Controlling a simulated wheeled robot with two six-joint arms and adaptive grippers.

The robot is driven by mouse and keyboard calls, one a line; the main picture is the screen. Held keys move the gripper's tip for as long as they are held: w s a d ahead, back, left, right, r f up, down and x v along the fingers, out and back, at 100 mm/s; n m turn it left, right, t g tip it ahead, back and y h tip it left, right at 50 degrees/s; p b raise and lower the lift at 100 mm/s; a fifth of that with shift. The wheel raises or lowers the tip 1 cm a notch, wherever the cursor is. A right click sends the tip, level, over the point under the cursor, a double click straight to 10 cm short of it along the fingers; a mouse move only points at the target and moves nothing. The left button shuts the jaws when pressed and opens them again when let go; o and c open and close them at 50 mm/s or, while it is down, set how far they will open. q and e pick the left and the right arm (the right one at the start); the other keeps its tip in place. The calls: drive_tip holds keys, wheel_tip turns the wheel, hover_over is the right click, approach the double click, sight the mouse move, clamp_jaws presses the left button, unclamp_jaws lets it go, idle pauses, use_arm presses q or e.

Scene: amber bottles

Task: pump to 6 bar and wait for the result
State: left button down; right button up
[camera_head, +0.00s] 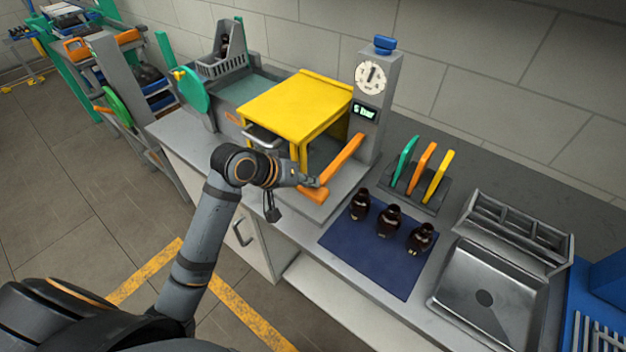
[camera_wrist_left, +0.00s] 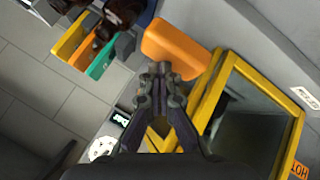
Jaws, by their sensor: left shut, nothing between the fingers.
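The pump station has a yellow-framed cover (camera_head: 297,104) and a grey column (camera_head: 385,88) with a round dial (camera_head: 371,77). The small green display (camera_head: 366,112) seems to read 5 bar, though the digit is tiny. The orange lever (camera_head: 343,160) slants down from the column to a broad orange end. My left gripper (camera_head: 312,183) is shut and empty at this low end. In the left wrist view its closed fingertips (camera_wrist_left: 161,72) are right at the orange handle (camera_wrist_left: 172,48); I cannot tell whether they touch. My right gripper is not in view.
Several amber bottles (camera_head: 388,221) stand on a blue mat (camera_head: 370,258) right of the station. Behind them is a rack with green, orange and yellow paddles (camera_head: 428,172). A metal sink (camera_head: 488,295) lies further right. A grey crate (camera_head: 222,63) stands at the station's left.

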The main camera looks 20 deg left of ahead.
use_arm(q)
drive_tip(key=shift+f+b, duration=0.45)
drive_tip(key=shift+f, duration=0.65)
idle(0.6)
drive_tip(key=shift+r, duration=0.1)
idle(0.4)
drive_tip(key=shift+r+p, duration=3.05)
drive_tip(key=shift+p, duration=0.9)
wheel_tip(320, 180, up, 5)
drive_tip(key=p, duration=0.5)
drive_tip(key=shift+p, duration=0.4)
